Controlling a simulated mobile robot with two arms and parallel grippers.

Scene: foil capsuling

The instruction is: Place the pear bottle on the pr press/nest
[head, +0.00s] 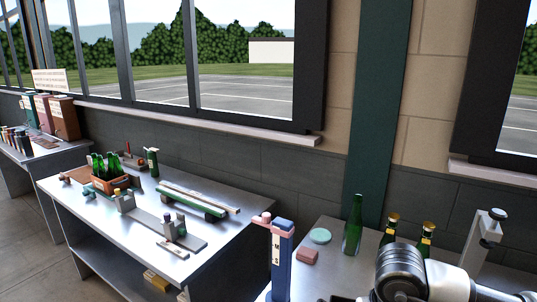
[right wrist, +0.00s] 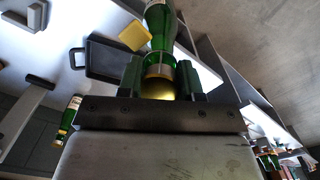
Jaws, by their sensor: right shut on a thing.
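My right gripper (right wrist: 161,78) is shut on a green bottle (right wrist: 160,22), its fingers on either side of the gold-foiled neck in the right wrist view. The bottle's lower end runs out of the top of that view. I cannot tell whether it is the pear bottle. In the head view my right arm fills the lower right, and its gripper and the held bottle are hidden. A blue upright post (head: 281,262) with a pink top and white label stands at the near table's left. A grey press-like stand (head: 483,245) is at the right. I cannot tell which is the pr press. My left gripper is not in view.
A bare green bottle (head: 353,228) and two gold-topped bottles (head: 390,229) (head: 426,241) stand along the wall. A teal disc (head: 320,236) and pink block (head: 308,256) lie nearby. The right wrist view shows a black tray (right wrist: 80,58) and yellow block (right wrist: 134,36).

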